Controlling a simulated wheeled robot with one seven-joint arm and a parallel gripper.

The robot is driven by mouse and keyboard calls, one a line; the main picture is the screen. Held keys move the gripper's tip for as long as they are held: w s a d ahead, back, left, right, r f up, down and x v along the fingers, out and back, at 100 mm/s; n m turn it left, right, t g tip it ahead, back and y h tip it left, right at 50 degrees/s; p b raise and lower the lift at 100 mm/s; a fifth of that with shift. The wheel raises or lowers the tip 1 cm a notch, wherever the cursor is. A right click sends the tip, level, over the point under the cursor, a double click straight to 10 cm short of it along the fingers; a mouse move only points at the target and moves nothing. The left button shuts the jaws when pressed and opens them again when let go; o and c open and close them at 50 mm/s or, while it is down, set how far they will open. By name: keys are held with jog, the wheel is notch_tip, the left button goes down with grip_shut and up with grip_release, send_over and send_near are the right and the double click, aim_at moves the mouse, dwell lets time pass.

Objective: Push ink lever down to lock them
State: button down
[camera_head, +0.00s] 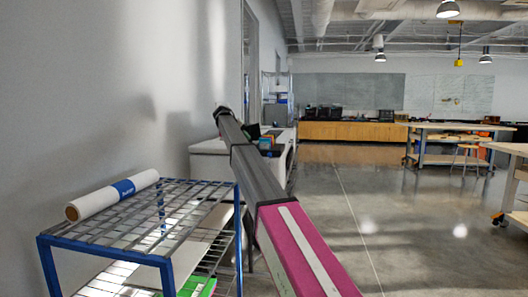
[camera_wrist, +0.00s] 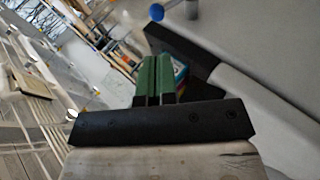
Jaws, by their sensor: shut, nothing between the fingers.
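A white machine (camera_head: 208,147) with a dark top stands by the wall ahead in the head view. My arm reaches toward it and covers part of it. In the wrist view a white body (camera_wrist: 275,103) with a dark strip (camera_wrist: 185,47) fills the right side. My gripper (camera_wrist: 157,58) has its two green fingers together and empty, left of that strip. A small coloured item (camera_wrist: 180,72) shows just behind the fingers, partly hidden. I cannot make out the ink lever in either view. I cannot tell whether the fingers touch anything.
A blue-framed wire rack (camera_head: 105,258) stands at the left front, with a white roll (camera_head: 115,194) on top. A blue round end (camera_wrist: 157,12) shows at the top of the wrist view. Workbenches (camera_head: 450,127) stand at the right. The floor (camera_head: 400,215) between is clear.

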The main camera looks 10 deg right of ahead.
aim_at(269, 154)
jog(key=shift+w+a+r, duration=0.15)
jog(key=shift+w+r, duration=0.15)
jog(key=shift+r, duration=0.45)
jog(key=shift+f, duration=0.1)
jog(key=x, duration=1.4)
jog(key=shift+s, duration=0.1)
jog(key=shift+s+d+m+y, duration=0.15)
jog(key=shift+s+d+y, duration=0.05)
jog(key=shift+d+y, duration=0.35)
jog(key=shift+s+d+m+y, duration=0.15)
jog(key=shift+d+y, duration=0.4)
jog(key=shift+d, duration=0.05)
jog(key=d+y, duration=0.1)
jog(key=d+f+t+y, duration=0.1)
jog(key=s+d+y, duration=0.1)
jog(key=y, duration=0.1)
jog(key=shift+d+f+m+t, duration=0.15)
jog(key=shift+m+t, duration=0.15)
